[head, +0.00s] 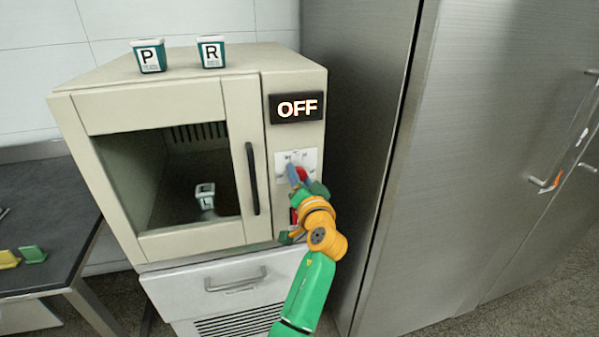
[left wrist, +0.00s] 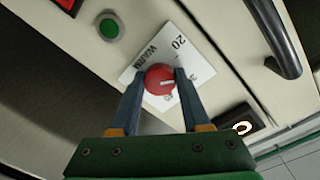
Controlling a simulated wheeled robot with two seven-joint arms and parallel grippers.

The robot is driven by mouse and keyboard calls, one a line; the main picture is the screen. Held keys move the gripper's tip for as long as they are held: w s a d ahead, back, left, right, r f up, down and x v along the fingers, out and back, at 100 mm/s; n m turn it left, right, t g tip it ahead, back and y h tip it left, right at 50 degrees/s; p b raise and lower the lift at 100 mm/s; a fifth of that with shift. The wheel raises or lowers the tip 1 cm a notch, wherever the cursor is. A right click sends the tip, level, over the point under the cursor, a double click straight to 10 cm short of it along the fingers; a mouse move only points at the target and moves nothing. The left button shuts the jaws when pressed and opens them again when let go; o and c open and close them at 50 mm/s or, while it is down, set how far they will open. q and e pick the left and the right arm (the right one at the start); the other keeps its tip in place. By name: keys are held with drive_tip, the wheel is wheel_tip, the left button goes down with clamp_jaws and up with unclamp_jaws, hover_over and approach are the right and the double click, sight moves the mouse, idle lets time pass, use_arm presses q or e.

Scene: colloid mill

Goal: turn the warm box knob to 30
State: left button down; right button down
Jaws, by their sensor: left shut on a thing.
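The warm box (head: 185,95) is a beige cabinet with a windowed door, and its display (head: 297,107) reads OFF. The red knob (head: 302,174) sits on a white dial plate (head: 283,157) below the display. In the left wrist view the knob (left wrist: 159,79) has a pale pointer line, and the plate (left wrist: 152,62) shows WARM, 20 and other numbers partly hidden. My left gripper (head: 297,173) is shut on the knob, with one finger on each side; its fingers also show in the left wrist view (left wrist: 156,80). My right gripper is not in view.
A black door handle (head: 252,178) stands left of the dial. A green button (left wrist: 108,28) is near the plate. Two labelled containers, P (head: 149,56) and R (head: 211,52), stand on the box; another (head: 204,196) is inside. A steel cabinet (head: 470,150) stands to the right.

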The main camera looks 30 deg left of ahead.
use_arm(q)
drive_tip(key=m+p, duration=0.2)
drive_tip(key=m, duration=0.2)
drive_tip(key=shift+m, duration=0.4)
idle(0.4)
drive_tip(key=shift+c, duration=1.8)
unclamp_jaws()
drive_tip(key=shift+d, duration=0.1)
